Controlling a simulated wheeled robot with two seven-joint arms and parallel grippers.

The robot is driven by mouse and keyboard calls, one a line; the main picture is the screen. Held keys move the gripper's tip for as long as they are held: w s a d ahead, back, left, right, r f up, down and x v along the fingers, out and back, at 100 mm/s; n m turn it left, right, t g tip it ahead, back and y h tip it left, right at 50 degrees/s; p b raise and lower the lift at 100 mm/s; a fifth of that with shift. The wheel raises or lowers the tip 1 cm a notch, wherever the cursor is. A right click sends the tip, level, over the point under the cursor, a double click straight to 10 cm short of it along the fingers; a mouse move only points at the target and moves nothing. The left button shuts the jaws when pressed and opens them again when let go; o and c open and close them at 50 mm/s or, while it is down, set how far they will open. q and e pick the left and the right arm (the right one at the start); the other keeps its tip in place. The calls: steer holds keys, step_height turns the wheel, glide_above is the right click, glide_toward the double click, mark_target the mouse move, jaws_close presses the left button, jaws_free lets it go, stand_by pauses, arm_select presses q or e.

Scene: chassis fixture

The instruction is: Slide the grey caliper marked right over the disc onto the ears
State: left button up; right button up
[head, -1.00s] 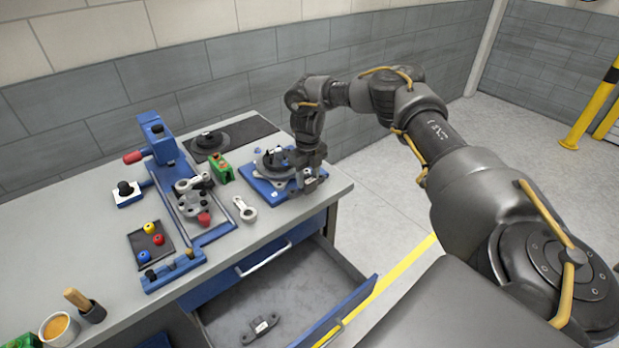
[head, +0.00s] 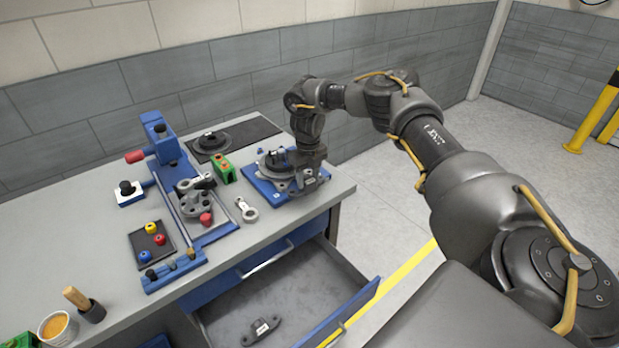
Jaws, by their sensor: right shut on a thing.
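My right gripper (head: 309,177) is at the right edge of the blue fixture plate (head: 259,184) on the bench, pointing down. It is shut on a grey piece (head: 308,187), which I take to be the caliper; the fingers hide most of it and no marking can be read. The dark disc (head: 276,162) with its hub sits on the blue plate, just left of the gripper. The ears are too small and hidden to make out. I cannot tell whether the caliper touches the disc. My left gripper is not in view.
Left of the plate stand a green block (head: 225,172), a grey link (head: 247,210) and a blue clamp fixture (head: 161,143). Another disc (head: 211,141) lies on a black mat (head: 254,132) behind. An open drawer (head: 232,310) below holds a dark bracket (head: 262,329).

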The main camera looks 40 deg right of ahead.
steer(key=shift+r+p, duration=0.1)
steer(key=shift+p, duration=0.3)
steer(key=shift+w, duration=0.1)
stand_by(0.3)
steer(key=shift+w+b, duration=0.3)
steer(key=shift+b, duration=0.1)
steer(key=shift+w+b, duration=0.35)
steer(key=shift+w, duration=0.3)
steer(key=shift+p, duration=0.35)
steer(key=shift+w+f+b, duration=0.2)
steer(key=shift+w+b, duration=0.35)
steer(key=shift+b, duration=0.2)
steer(key=shift+w+r+b, duration=0.15)
steer(key=shift+w+b, duration=0.2)
steer(key=shift+w, duration=0.1)
